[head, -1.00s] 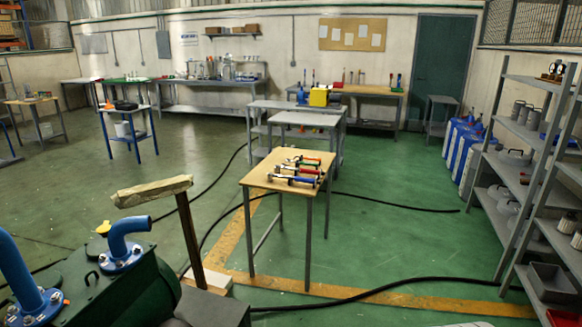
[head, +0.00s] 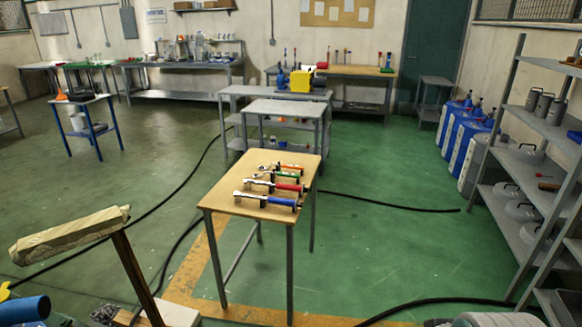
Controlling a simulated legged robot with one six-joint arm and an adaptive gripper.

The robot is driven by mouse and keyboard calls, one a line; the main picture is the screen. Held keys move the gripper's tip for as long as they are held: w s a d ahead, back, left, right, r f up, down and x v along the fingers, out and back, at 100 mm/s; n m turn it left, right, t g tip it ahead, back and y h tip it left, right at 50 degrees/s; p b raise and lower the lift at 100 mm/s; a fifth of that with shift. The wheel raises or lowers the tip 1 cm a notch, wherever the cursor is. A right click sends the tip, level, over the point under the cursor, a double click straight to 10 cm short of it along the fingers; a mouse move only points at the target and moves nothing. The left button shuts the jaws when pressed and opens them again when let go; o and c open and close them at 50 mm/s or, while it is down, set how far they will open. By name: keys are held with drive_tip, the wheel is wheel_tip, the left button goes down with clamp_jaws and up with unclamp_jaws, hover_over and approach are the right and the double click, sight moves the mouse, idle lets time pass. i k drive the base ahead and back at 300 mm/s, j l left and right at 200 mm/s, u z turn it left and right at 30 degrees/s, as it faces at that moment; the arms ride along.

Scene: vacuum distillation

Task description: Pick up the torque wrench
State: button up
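Several long metal tools with coloured handles lie side by side on a small wooden-topped table (head: 222,196) in the middle of the head view. The nearest has a blue handle (head: 283,202), the one behind it a red handle (head: 289,187), then a green handle (head: 286,176), and the farthest an orange one (head: 291,167). They look like wrenches, with metal heads to the left. I cannot tell at this size which one is the torque wrench. My gripper is not in view.
A wooden T-shaped post (head: 72,234) stands close at the lower left. Black hoses cross the green floor, one at the lower right (head: 440,303). Grey shelving (head: 541,131) is on the right, with blue-and-white containers (head: 462,140) behind it. A grey bench (head: 282,107) stands behind the table.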

sight(247, 183)
drive_tip(key=i+u, duration=0.1)
drive_tip(key=i, duration=0.65)
drive_tip(key=i+l+u, duration=0.1)
drive_tip(key=i, duration=0.65)
drive_tip(key=i+l+u, duration=0.15)
drive_tip(key=i+u, duration=0.3)
drive_tip(key=i+l+u, duration=0.85)
drive_tip(key=k+j, duration=0.1)
